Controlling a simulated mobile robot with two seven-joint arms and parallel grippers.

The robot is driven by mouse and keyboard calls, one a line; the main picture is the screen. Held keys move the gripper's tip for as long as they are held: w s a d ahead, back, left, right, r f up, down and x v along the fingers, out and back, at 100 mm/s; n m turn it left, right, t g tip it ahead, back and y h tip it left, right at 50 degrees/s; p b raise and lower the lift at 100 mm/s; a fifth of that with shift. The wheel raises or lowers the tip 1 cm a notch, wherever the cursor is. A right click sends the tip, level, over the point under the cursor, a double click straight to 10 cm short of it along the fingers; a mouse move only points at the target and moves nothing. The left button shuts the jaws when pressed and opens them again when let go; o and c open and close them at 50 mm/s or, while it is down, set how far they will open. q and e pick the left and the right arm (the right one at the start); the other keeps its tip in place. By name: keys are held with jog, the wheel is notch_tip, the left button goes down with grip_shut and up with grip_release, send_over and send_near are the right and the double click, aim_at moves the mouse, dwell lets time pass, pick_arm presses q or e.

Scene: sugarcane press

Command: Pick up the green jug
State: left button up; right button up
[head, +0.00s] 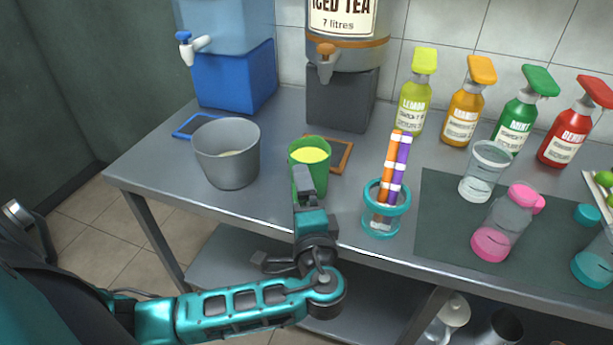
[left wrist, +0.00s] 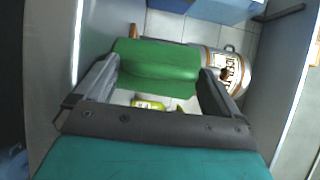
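The green jug (head: 322,171) stands upright on the metal counter with yellow liquid showing at its top. My left gripper (head: 302,182) is in front of it and overlaps its lower front. In the left wrist view the jug (left wrist: 157,60) fills the space ahead of the gripper (left wrist: 158,78), whose two fingers are wide apart, near its two ends. I cannot tell whether they touch it. One finger is mostly hidden in the head view. My right gripper is not in view.
A grey bucket (head: 228,168) stands close left of the jug. A wooden frame (head: 345,154) lies behind it. A teal holder (head: 383,223) with colored sticks stands to the right. Dispensers (head: 236,80) and several spray bottles (head: 464,118) line the wall.

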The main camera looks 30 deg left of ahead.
pick_arm(q)
jog(key=c, duration=1.2)
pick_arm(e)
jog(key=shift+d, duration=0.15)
pick_arm(q)
jog(key=shift+r, duration=0.25)
jog(key=shift+c, duration=0.2)
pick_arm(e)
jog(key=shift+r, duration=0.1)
pick_arm(q)
jog(key=shift+r, duration=0.7)
jog(key=shift+r+p, duration=0.45)
jog(key=shift+r, duration=0.3)
notch_tip(320, 180, up, 17)
jog(key=p, duration=0.3)
jog(key=shift+f, duration=0.2)
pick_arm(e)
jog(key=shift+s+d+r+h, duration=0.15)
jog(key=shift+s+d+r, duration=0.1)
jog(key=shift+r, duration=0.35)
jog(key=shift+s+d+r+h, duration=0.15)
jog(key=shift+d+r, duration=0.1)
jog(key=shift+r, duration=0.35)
